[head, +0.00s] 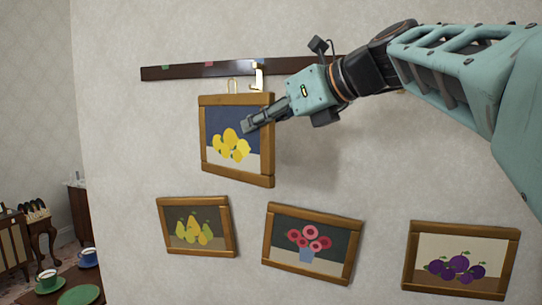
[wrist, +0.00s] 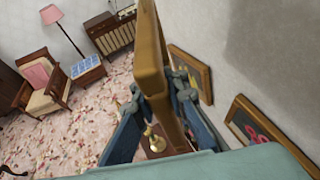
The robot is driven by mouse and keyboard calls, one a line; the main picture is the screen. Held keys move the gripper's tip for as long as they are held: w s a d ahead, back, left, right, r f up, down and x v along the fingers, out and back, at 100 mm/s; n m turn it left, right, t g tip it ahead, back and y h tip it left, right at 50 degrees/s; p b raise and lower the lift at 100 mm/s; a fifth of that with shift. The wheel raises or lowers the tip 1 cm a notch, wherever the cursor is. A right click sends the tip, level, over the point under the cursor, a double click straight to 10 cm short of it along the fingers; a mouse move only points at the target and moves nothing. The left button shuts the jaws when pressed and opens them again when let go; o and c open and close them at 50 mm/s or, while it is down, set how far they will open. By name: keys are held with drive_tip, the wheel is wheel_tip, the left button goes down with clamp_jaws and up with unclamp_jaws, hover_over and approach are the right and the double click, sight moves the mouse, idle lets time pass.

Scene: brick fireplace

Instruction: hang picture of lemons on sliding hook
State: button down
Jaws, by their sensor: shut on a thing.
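The picture of lemons (head: 237,182) has a brown wooden frame and shows yellow lemons against dark blue. It is upright, slightly tilted, just below the dark rail (head: 200,71). A gold wire loop (head: 232,86) stands up from its top edge. The gold sliding hook (head: 258,76) is on the rail, to the right of the loop; the two look apart. My gripper (head: 250,126) is shut on the picture's right side, with one finger across its front. In the wrist view the frame (wrist: 149,50) is edge-on between the fingers of my gripper (wrist: 160,108).
Below on the wall hang pictures of pears (head: 197,250), pink flowers (head: 305,270) and plums (head: 460,286). The rail has small coloured marks. At lower left are a table with cups (head: 47,280) and a green plate (head: 79,295).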

drive_tip(key=shift+s+a+r, duration=0.2)
drive_tip(key=shift+s+r, duration=0.2)
drive_tip(key=shift+r, duration=0.4)
drive_tip(key=shift+w, duration=0.1)
drive_tip(key=w+d+f+p, duration=0.2)
drive_tip(key=w+d+p, duration=0.1)
drive_tip(key=w, duration=0.9)
drive_tip(key=shift+d, duration=0.4)
idle(0.4)
drive_tip(key=shift+w+f+p, duration=0.1)
drive_tip(key=shift+w+p, duration=0.05)
drive_tip(key=shift+p, duration=0.15)
idle(0.6)
